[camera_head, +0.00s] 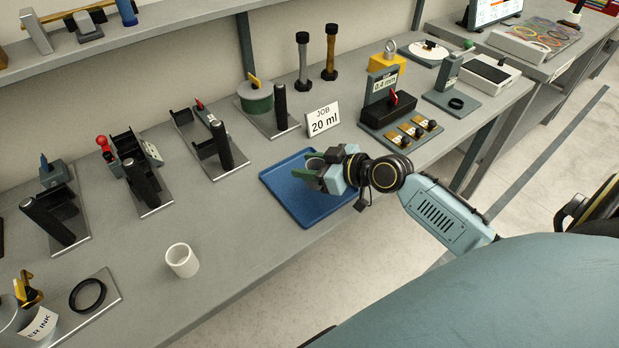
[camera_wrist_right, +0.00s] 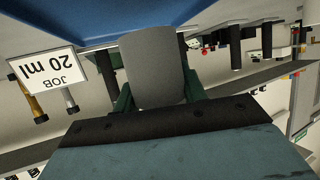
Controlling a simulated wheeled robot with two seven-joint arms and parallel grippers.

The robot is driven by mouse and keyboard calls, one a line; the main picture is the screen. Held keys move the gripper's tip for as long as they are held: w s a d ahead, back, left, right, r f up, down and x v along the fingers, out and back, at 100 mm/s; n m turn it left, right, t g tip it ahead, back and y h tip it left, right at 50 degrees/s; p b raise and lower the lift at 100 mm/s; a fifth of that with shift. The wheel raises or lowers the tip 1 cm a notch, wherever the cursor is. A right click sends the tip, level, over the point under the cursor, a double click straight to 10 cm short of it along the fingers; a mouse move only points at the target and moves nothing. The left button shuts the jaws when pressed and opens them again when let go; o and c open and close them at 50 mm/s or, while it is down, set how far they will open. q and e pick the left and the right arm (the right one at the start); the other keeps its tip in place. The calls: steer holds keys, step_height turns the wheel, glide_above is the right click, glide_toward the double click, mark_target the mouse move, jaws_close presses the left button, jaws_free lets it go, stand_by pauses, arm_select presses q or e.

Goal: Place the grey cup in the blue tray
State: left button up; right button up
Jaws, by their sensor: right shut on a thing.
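The grey cup (camera_head: 314,163) is between the fingers of my right gripper (camera_head: 328,176), which is shut on it. In the right wrist view, which is upside down, the cup (camera_wrist_right: 155,66) stands between the two green fingers (camera_wrist_right: 158,100). The blue tray (camera_head: 303,212) lies flat on the bench, with the cup over its upper right part in the head view. The tray (camera_wrist_right: 100,22) also shows at the top of the wrist view. I cannot tell whether the cup touches the tray floor. My left gripper is not in view.
A white cup (camera_head: 182,260) stands left of the tray. A "JOB 20 ml" sign (camera_head: 322,119) stands just behind it. Several stands with black posts line the back left. The bench between white cup and tray is clear.

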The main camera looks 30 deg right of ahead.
steer(key=shift+f+b, duration=0.35)
steer(key=shift+f, duration=1.45)
steer(key=o, duration=1)
steer(key=shift+f, duration=0.1)
steer(key=v, duration=1)
steer(key=shift+s+d, duration=0.1)
steer(key=shift+s, duration=0.1)
steer(key=shift+b+v, duration=0.3)
steer(key=shift+v, duration=0.55)
steer(key=shift+w, duration=0.1)
